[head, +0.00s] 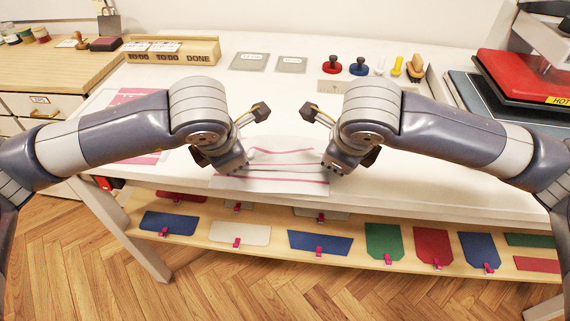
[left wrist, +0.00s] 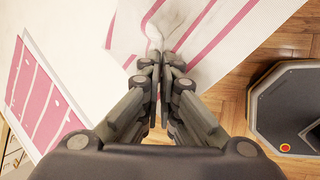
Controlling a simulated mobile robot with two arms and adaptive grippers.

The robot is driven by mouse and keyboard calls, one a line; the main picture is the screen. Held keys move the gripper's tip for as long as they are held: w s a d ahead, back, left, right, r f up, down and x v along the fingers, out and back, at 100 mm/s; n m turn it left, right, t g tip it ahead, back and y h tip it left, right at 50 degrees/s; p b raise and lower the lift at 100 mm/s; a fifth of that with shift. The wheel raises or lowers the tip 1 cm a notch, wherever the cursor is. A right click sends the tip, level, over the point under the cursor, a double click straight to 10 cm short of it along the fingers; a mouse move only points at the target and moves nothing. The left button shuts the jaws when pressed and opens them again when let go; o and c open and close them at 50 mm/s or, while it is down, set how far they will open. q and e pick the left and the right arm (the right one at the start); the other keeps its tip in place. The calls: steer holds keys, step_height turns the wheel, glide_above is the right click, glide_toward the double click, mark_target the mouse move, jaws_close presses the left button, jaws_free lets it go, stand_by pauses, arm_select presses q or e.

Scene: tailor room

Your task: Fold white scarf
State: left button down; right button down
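The white scarf (head: 284,157) with pink stripes lies on the table's front part, between my two grippers, and its near part reaches over the table's front edge. It also shows in the left wrist view (left wrist: 203,28). My left gripper (head: 240,172) is at the scarf's left side. In the left wrist view its fingers (left wrist: 161,62) are pressed together at the scarf's edge, with cloth bunched and creased at their tips. My right gripper (head: 333,168) is low at the scarf's right side; its fingertips are mostly hidden, so its grip is unclear.
A pink-and-white striped sheet (head: 124,98) lies on the white table (head: 420,195) at left, partly behind my left arm. At the back stand a wooden sorter (head: 172,50), stamps (head: 359,66) and a red heat press (head: 520,74). A shelf (head: 270,246) with coloured pieces is below.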

arm_select(q)
steer(key=shift+a, duration=0.2)
arm_select(e)
steer(key=shift+d, duration=0.2)
arm_select(q)
steer(key=c, duration=1.5)
jaws_free()
steer(key=shift+f, duration=0.1)
arm_select(e)
steer(key=c, duration=1.5)
jaws_free()
steer(key=shift+f, duration=0.1)
arm_select(q)
steer(key=shift+s+d, duration=0.1)
arm_select(e)
steer(key=shift+s+a, duration=0.1)
